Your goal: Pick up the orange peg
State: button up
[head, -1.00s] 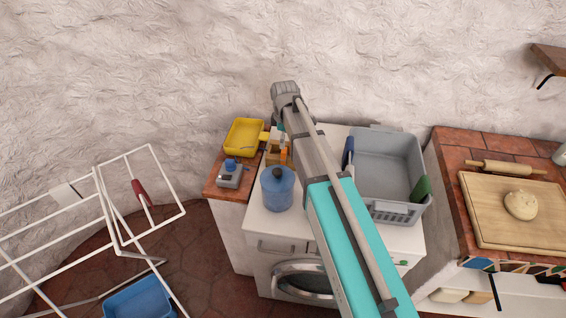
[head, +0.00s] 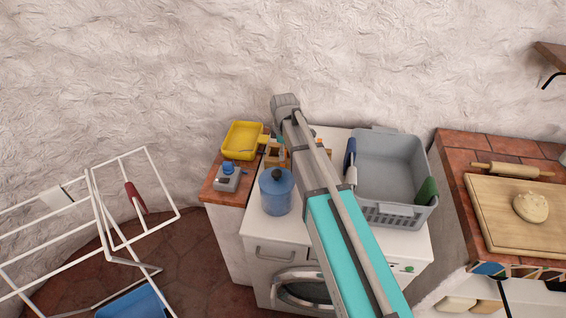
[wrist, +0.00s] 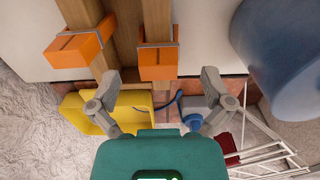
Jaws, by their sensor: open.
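In the wrist view two orange blocks show with grey bands on pale wooden pieces: one at the left (wrist: 80,46) and one near the middle (wrist: 158,63). I cannot tell which one is the orange peg. My gripper (wrist: 160,76) is open, with its two grey fingers spread either side of the middle block's line. Nothing is held, and I cannot judge the gap in depth. In the head view my arm hides most of the gripper and the area around a small wooden holder (head: 273,155). A bit of orange (head: 326,150) shows right of the arm.
A blue bottle (head: 276,192) stands close by on the white washing machine top. A grey basket (head: 393,165) is to the right. A yellow tray (head: 242,140) and a small grey-blue device (head: 229,178) sit on the left counter. A white drying rack (head: 95,205) stands at far left.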

jog(key=shift+f, duration=0.15)
jog(key=shift+a+f+b, duration=0.1)
jog(key=shift+f+b, duration=2.35)
jog(key=shift+b, duration=0.2)
jog(key=shift+w, duration=0.1)
jog(key=c, duration=0.8)
